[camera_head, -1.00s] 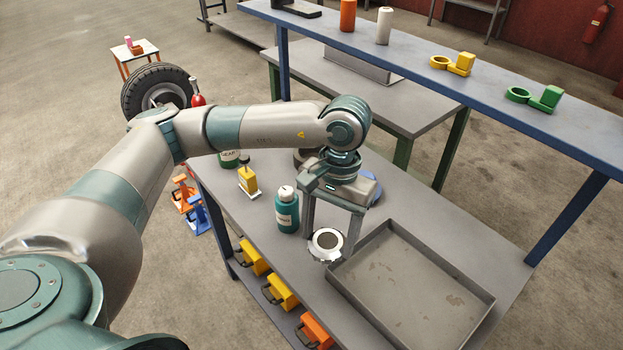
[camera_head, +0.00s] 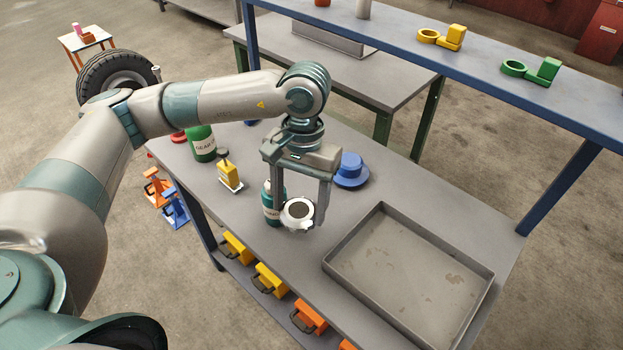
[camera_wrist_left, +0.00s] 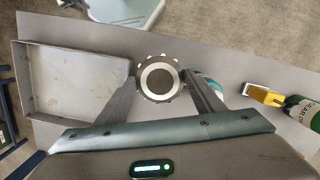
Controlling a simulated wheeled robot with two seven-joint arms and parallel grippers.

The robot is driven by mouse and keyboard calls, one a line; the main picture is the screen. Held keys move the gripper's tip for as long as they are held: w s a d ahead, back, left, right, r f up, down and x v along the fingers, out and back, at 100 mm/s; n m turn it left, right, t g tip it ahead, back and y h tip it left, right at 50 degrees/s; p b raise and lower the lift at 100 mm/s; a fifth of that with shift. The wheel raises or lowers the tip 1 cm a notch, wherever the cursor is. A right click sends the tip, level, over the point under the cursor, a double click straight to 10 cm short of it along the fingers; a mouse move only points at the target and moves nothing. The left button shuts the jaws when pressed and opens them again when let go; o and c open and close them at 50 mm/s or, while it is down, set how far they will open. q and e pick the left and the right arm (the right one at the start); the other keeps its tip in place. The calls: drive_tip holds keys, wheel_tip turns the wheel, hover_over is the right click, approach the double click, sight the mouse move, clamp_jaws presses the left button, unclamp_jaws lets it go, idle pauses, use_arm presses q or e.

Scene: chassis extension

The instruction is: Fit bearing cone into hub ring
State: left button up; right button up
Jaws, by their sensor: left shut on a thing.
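A silver ring-shaped part with a dark centre (camera_head: 298,213), which I take as the bearing cone, is between the fingertips of my left gripper (camera_head: 301,222). The gripper is shut on it, pointing down over the bench. In the left wrist view the part (camera_wrist_left: 158,80) shows a notched outer rim and a pale inner ring, with a fingertip on each side. It appears held above the bench top. I cannot make out the hub ring for sure; my left gripper hides part of the bench behind it. My right gripper is not in view.
A teal bottle (camera_head: 270,206) stands close behind the left finger. A grey tray (camera_head: 335,268) lies to the right. A blue raised shelf (camera_head: 480,75) runs behind.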

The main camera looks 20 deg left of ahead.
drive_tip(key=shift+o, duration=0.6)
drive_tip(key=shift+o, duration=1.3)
use_arm(q)
drive_tip(key=shift+w+n, duration=0.6)
drive_tip(key=w+a+n+t+h+b, duration=0.1)
drive_tip(key=w+a+n+t+b, duration=0.1)
drive_tip(key=w+n, duration=1.2)
drive_tip(key=shift+w+a+r+n+t+h, duration=0.15)
drive_tip(key=shift+a+r+n+t+h, duration=0.35)
drive_tip(key=shift+n, duration=3.5)
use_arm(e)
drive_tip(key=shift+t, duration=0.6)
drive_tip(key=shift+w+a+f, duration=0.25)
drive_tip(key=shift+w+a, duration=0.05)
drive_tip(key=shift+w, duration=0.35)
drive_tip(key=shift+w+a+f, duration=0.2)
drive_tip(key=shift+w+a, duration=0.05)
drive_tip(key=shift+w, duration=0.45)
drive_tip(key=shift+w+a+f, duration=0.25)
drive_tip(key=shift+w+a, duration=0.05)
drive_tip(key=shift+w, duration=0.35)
use_arm(q)
drive_tip(key=shift+a+f, duration=0.1)
drive_tip(key=shift+f, duration=0.05)
